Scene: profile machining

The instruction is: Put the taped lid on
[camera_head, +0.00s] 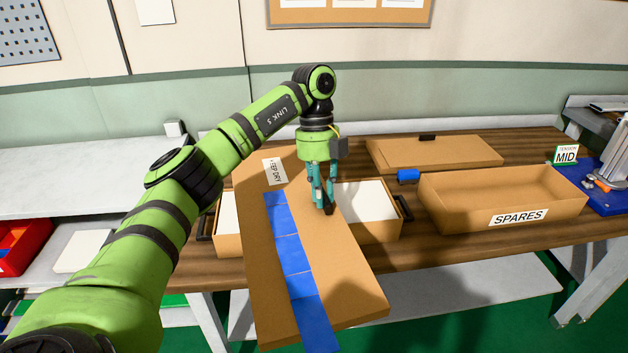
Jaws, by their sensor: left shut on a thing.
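The taped lid (345,268) is a large brown cardboard panel with a strip of blue tape (293,258) along it and a white "KEEP DRY" label (274,171) at its far end. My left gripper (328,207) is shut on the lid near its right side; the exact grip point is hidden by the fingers. The lid is above an open cardboard box (370,231) with white contents and black side handles. It lies across the box, its long side running toward me, and hides the box's middle. My right gripper is not in view.
An open box marked "SPARES" (470,218) stands to the right. Behind it lies a plain brown lid (435,153) with a black piece at its back edge. A small blue object (408,176) is between them. A blue fixture (607,198) and "MID" sign (565,155) are far right.

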